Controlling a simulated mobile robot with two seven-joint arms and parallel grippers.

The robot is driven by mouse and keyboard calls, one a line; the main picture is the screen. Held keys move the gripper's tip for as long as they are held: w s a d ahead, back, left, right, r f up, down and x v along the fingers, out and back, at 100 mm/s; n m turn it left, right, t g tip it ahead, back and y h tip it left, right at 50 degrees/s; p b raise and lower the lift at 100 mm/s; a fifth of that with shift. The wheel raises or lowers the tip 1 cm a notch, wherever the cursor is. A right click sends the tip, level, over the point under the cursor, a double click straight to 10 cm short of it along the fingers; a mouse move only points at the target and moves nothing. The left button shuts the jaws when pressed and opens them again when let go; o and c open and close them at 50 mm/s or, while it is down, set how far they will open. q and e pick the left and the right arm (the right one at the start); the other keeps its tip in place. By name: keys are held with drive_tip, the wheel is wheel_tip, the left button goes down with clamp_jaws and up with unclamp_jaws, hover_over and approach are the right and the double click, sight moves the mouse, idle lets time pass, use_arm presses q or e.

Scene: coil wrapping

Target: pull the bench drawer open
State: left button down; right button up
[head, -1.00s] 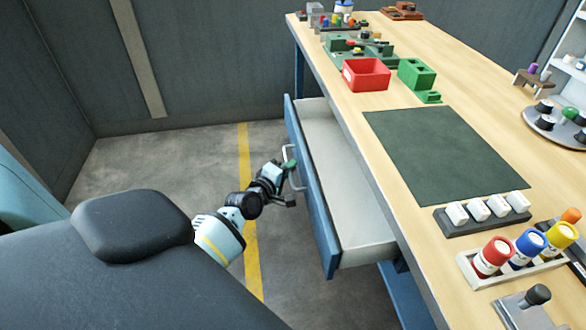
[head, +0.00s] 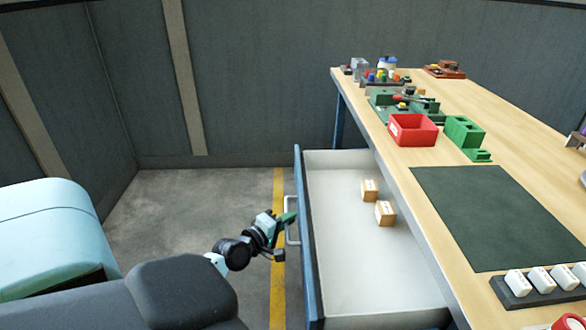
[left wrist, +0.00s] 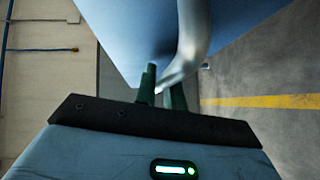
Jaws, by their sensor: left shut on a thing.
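The bench drawer (head: 345,270) has a blue front and a pale inside, and it stands well out from the bench in the head view. Two small cardboard boxes (head: 370,191) lie inside it near the bench side. My left gripper (head: 289,219) is at the outer face of the drawer front, shut on the metal bar handle (head: 291,232). In the left wrist view the green fingertips (left wrist: 162,90) sit on either side of the curved handle (left wrist: 190,50), below the blue front. My right gripper is not in view.
The bench top (head: 440,175) carries a red bin (head: 413,130), a green block holder (head: 464,132), a dark mat (head: 500,215) and a rack of white blocks (head: 540,282). Open concrete floor (head: 190,215) with a yellow line lies left of the drawer.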

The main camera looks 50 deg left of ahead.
use_arm(q)
drive_tip(key=c, duration=1.8)
unclamp_jaws()
drive_tip(key=shift+o, duration=0.2)
drive_tip(key=shift+s, duration=0.1)
drive_tip(key=s+r, duration=0.1)
drive_tip(key=s, duration=0.6)
drive_tip(key=shift+s+d, duration=0.3)
